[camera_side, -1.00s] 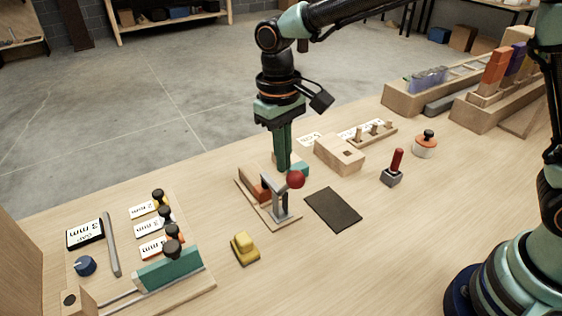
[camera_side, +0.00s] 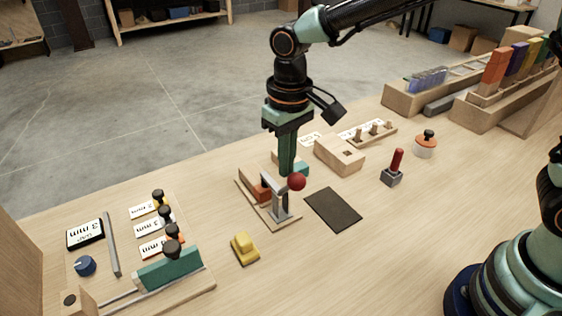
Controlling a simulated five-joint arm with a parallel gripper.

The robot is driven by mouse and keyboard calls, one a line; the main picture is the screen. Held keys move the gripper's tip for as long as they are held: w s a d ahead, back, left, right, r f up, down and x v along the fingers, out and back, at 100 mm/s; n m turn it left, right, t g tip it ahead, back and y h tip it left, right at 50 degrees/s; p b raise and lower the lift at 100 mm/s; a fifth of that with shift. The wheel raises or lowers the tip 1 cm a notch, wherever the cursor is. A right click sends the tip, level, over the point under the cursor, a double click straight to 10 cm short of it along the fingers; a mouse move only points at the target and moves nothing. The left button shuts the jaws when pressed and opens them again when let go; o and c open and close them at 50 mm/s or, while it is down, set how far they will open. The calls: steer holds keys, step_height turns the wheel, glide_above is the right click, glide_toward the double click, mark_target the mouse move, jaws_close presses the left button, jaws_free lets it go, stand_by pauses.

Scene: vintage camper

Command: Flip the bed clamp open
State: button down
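The bed clamp (camera_side: 281,210) stands on a small wooden base (camera_side: 262,211) near the middle of the table. It has grey metal arms and a red ball knob (camera_side: 297,182) at its upper right end.
A dark mat (camera_side: 333,209) lies right of the clamp, and a yellow block (camera_side: 244,248) lies in front of it. A wooden block with a hole (camera_side: 338,154) and a red-handled tool (camera_side: 393,168) stand to the right. The front middle of the table is clear.

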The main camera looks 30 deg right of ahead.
steer(key=shift+s+f, duration=0.2)
steer(key=shift+s, duration=0.3)
steer(key=shift+s+f, duration=0.15)
steer(key=shift+s, duration=0.3)
steer(key=s+f, duration=0.5)
steer(key=shift+s+f, duration=0.3)
steer(key=shift+f, duration=0.1)
steer(key=shift+d, duration=0.1)
steer(key=s+a+r, duration=0.1)
steer(key=s+r, duration=0.4)
steer(key=r, duration=0.6)
steer(key=shift+a+y, duration=0.3)
steer(key=shift+s, duration=0.1)
